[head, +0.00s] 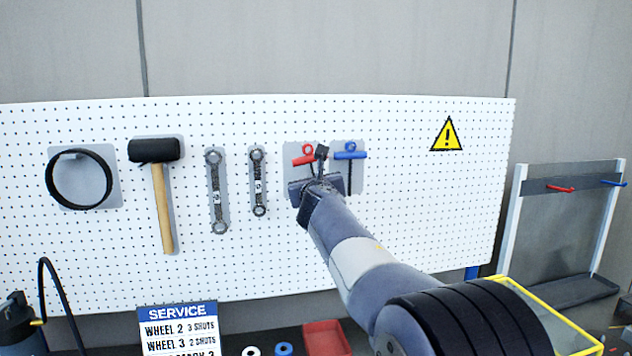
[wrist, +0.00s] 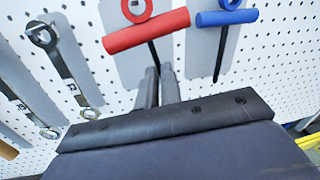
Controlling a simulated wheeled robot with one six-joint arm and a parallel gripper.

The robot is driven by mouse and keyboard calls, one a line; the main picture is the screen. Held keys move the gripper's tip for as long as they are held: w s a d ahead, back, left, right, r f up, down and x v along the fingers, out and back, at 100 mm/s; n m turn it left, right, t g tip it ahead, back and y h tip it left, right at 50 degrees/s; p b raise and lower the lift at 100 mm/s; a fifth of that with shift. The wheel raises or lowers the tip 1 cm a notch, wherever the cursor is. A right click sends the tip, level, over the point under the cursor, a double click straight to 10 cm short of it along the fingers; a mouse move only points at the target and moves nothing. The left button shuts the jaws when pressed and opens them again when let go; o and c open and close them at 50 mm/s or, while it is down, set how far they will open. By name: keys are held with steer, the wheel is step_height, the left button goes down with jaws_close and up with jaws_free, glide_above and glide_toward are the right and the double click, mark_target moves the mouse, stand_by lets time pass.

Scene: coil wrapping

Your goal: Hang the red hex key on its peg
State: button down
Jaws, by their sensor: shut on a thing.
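The red hex key (head: 304,157) has a red T-handle with a ring on top and a dark shaft. It is upright with a slight tilt, in front of a grey outline patch on the white pegboard. In the wrist view its red handle (wrist: 147,32) is just beyond my fingertips. My gripper (head: 321,153) is shut on the dark shaft below the handle; it also shows in the wrist view (wrist: 158,78). The lower shaft is hidden by my fingers. I cannot tell whether the ring is around a peg.
A blue hex key (head: 350,154) hangs close on the right. Two wrenches (head: 216,190), a mallet (head: 154,150) and a black ring (head: 107,180) hang to the left. The pegboard (head: 420,210) is bare to the right, below a warning sign (head: 447,135).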

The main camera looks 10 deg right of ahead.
steer(key=shift+w+p, duration=0.7)
steer(key=shift+w, duration=1.35)
steer(key=shift+f, duration=0.1)
steer(key=c, duration=1.5)
jaws_free()
steer(key=s+b, duration=0.1)
steer(key=s, duration=0.2)
steer(key=s+a+b, duration=0.1)
steer(key=s, duration=0.3)
steer(key=s+b, duration=0.1)
steer(key=s, duration=0.2)
steer(key=shift+s+a, duration=0.3)
steer(key=shift+a, duration=0.1)
steer(key=shift+w, duration=0.1)
steer(key=shift+w+d+p, duration=0.3)
steer(key=shift+w+p, duration=0.2)
steer(key=shift+w, duration=1.15)
steer(key=shift+w+d+p, duration=0.3)
steer(key=shift+w+p, duration=0.15)
steer(key=shift+w, duration=1.25)
steer(key=shift+w+d+p, duration=0.3)
steer(key=shift+w+p, duration=0.2)
steer(key=shift+w, duration=1.15)
